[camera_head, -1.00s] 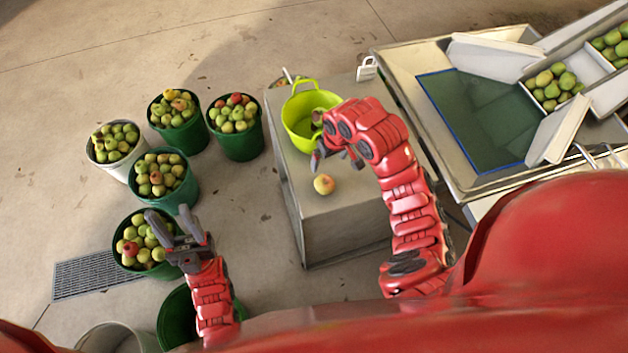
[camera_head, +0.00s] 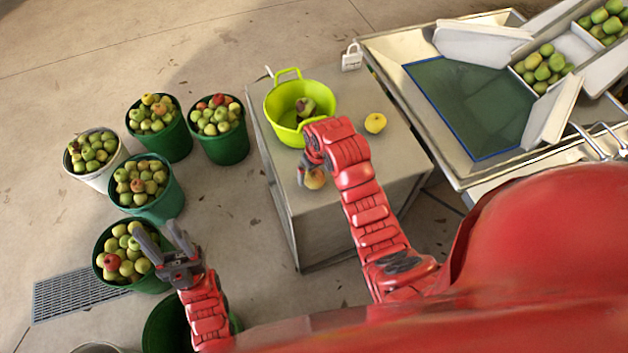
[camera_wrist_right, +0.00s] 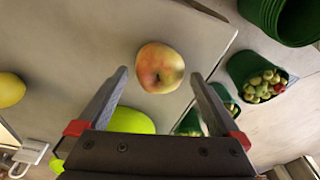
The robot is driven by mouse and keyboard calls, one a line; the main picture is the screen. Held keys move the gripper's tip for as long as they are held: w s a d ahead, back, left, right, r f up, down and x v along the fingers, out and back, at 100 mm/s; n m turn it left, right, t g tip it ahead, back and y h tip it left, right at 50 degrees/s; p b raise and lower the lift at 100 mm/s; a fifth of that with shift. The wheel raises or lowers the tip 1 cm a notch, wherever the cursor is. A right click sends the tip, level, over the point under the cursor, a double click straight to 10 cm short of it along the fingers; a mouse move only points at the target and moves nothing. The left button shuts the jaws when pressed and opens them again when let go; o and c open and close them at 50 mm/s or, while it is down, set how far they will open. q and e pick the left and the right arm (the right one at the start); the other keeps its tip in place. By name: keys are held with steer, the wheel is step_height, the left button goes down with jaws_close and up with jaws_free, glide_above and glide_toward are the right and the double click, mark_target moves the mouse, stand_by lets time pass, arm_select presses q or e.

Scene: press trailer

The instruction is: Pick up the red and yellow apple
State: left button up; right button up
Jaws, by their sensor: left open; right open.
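The red and yellow apple (camera_head: 315,179) lies on the grey metal table (camera_head: 345,215). In the right wrist view the apple (camera_wrist_right: 160,68) sits just beyond and between the fingertips of my right gripper (camera_wrist_right: 160,75), which is open and empty. In the head view my right gripper (camera_head: 306,172) is over the apple and partly hides it. My left gripper (camera_head: 160,240) is open and empty, near a green bucket of apples (camera_head: 128,255), away from the table.
A lime-green tub (camera_head: 275,108) holding an apple (camera_head: 305,106) stands on the table. A yellow apple (camera_head: 375,123) lies to its right. Several apple-filled buckets (camera_head: 222,143) stand left on the floor. A metal sorting trough (camera_head: 450,100) is at the right.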

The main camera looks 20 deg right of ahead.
mark_target(314, 174)
steer(key=shift+w+f+p, duration=0.2)
steer(key=shift+f+p, duration=0.55)
steer(key=shift+f, duration=0.5)
steer(key=shift+w+f, duration=0.1)
steer(key=shift+f, duration=0.25)
steer(key=c, duration=1.3)
steer(key=shift+r, duration=0.15)
